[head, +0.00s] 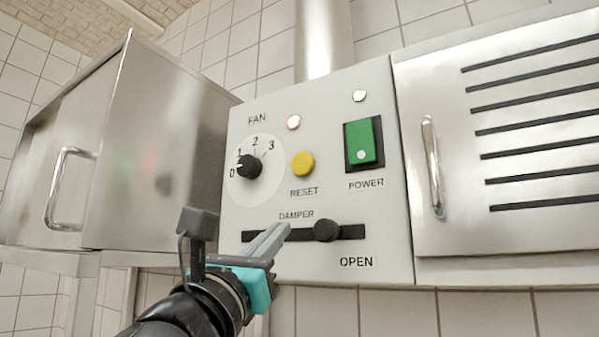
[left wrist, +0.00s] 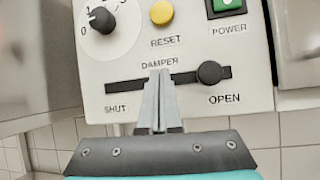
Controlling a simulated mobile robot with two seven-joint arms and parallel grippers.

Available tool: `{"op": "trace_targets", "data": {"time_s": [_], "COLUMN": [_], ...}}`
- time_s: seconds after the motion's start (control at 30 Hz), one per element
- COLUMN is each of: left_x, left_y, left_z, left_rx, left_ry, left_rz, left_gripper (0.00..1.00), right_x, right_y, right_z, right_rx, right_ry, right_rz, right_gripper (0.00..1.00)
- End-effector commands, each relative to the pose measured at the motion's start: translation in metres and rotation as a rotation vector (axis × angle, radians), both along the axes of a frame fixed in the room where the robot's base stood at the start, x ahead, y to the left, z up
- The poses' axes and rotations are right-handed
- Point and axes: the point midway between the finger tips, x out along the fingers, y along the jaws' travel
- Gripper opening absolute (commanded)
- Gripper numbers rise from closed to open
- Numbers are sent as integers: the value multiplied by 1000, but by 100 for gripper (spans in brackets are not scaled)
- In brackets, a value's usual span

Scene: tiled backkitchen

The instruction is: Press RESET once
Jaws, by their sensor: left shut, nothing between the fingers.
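The yellow RESET button (head: 303,164) is on the pale control panel (head: 330,110), above its printed label. It also shows at the top of the left wrist view (left wrist: 161,12). My left gripper (head: 284,229) is shut and empty, with its fingertips below the button, in front of the DAMPER slot. In the left wrist view the fingertips (left wrist: 159,74) overlap the slot; I cannot tell whether they touch the panel. My right gripper is not in view.
The FAN dial (head: 249,167) points near 0–1. The green POWER switch (head: 362,142) is right of the button. The damper knob (head: 326,230) is right of my fingertips, near OPEN. Steel cabinets with handles (head: 433,167) flank the panel. Two small lamps (head: 293,122) are lit above.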

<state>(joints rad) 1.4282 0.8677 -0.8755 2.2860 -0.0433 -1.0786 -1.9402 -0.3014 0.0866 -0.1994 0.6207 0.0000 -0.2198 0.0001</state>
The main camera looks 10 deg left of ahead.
Motion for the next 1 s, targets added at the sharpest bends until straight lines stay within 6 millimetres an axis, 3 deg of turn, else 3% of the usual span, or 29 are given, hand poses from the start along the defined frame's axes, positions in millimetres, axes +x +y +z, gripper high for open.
{"op": "trace_targets", "data": {"time_s": [0.03,0.2,0.4,0.6,1.0], "left_x": [-9,-36,-60,-69,-67], "left_y": [4,14,23,26,25], "left_z": [18,62,94,105,105], "left_rx": [55,224,350,395,395], "left_ry": [-55,-199,-308,-346,-346], "left_rz": [39,168,284,329,329], "left_gripper": [0,0,0,0,0], "right_x": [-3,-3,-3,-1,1], "right_y": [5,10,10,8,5], "right_z": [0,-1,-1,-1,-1], "right_rx": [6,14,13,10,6], "right_ry": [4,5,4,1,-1], "right_rz": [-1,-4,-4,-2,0], "right_gripper": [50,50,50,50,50]}}
